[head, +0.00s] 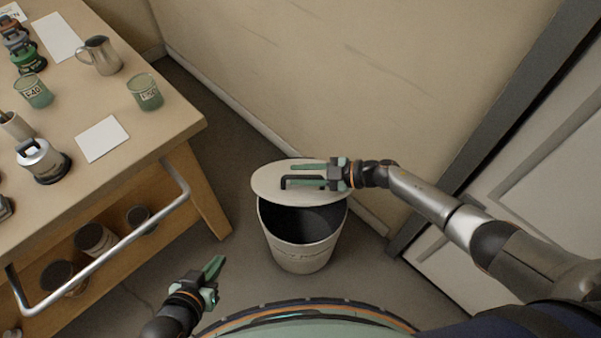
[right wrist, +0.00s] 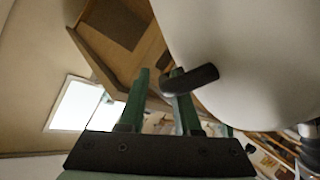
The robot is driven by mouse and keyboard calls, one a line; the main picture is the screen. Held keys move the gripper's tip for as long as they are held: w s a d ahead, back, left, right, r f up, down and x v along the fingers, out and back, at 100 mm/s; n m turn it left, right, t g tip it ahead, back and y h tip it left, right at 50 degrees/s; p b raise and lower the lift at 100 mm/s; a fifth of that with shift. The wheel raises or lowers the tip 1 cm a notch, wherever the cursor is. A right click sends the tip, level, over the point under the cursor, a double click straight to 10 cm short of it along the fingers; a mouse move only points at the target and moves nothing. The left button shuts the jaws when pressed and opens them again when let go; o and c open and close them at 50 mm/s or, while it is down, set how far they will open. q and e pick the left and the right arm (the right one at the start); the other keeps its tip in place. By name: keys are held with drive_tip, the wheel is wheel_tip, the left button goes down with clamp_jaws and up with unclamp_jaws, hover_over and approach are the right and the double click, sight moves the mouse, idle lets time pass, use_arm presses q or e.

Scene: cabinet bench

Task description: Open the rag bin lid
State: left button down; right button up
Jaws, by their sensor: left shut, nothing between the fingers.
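The rag bin (head: 302,255) is a pale bucket on the floor, with its dark inside showing at the front. Its pale round lid (head: 268,185) is raised off the front rim; whether its back edge touches the bin I cannot tell. The lid's black bar handle (head: 284,182) lies at my right gripper (head: 292,175), whose fingers are apart. In the right wrist view the handle (right wrist: 205,76) crosses one finger and its end reaches into the gap; the lid (right wrist: 245,45) fills the upper right. My left gripper (head: 218,263) is shut and empty, low at front left of the bin.
A wooden bench (head: 165,130) with a metal rail (head: 110,250) stands at left, holding cups, a jug (head: 100,55) and paper. A wall (head: 350,70) is close behind the bin. A grey door (head: 540,190) is at right. Floor between bench and bin is clear.

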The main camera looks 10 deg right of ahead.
drive_tip(key=p+v, duration=0.2)
drive_tip(key=v, duration=0.9)
drive_tip(key=shift+d, duration=0.1)
drive_tip(key=shift+s+d+r+p, duration=0.2)
drive_tip(key=shift+d+p, duration=0.1)
drive_tip(key=shift+d, duration=0.2)
drive_tip(key=shift+a, duration=0.15)
